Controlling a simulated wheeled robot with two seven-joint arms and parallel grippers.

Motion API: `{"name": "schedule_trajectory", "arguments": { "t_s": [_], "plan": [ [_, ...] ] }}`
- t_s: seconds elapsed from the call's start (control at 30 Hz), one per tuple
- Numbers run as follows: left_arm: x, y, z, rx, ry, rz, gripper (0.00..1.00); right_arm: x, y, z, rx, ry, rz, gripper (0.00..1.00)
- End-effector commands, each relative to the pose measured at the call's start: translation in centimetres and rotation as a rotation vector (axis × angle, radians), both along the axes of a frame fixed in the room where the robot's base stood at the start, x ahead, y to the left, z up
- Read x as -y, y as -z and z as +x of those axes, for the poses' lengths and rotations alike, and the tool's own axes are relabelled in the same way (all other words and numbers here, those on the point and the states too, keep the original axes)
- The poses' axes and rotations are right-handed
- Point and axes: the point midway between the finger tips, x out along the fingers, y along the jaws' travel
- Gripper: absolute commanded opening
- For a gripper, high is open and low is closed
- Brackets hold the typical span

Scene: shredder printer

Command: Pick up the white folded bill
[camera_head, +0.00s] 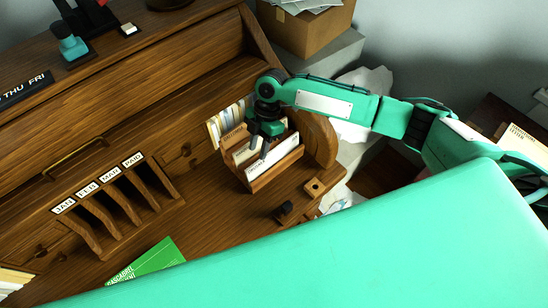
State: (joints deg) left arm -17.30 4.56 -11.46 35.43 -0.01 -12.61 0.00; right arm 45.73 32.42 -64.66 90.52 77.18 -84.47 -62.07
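A small wooden letter holder (257,186) stands on the desk, with upright papers in its slots. A white folded paper (280,155), which looks like the bill, stands in its front slot. Beige papers (236,138) stand behind it. My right gripper (259,147) points down over the holder, with its fingers at the papers near the white one. Whether the fingers touch or grip the white paper is too small to tell. The gripper hides part of the papers. My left gripper is not in view.
A wooden rack (112,209) with labelled slots stands left on the desk. A green booklet (147,262) lies at the front. A cardboard box (306,28) stands behind.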

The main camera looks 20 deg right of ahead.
Motion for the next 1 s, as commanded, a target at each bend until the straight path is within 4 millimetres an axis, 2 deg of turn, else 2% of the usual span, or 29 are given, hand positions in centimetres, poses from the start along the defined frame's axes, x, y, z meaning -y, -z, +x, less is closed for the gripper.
{"name": "schedule_trajectory", "arguments": {
  "t_s": [0.2,0.4,0.87,1.0],
  "plan": [
    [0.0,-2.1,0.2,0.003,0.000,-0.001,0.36,-0.8,2.3,-1.2,-0.003,-0.001,0.000,0.33],
    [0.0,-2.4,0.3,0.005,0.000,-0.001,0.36,-1.3,4.3,-1.6,-0.003,0.001,0.000,0.33],
    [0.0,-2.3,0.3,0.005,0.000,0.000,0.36,-1.3,4.5,-1.6,-0.002,0.001,0.000,0.33],
    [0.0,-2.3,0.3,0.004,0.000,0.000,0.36,-1.3,4.5,-1.6,-0.002,0.001,0.000,0.09]
  ]
}}
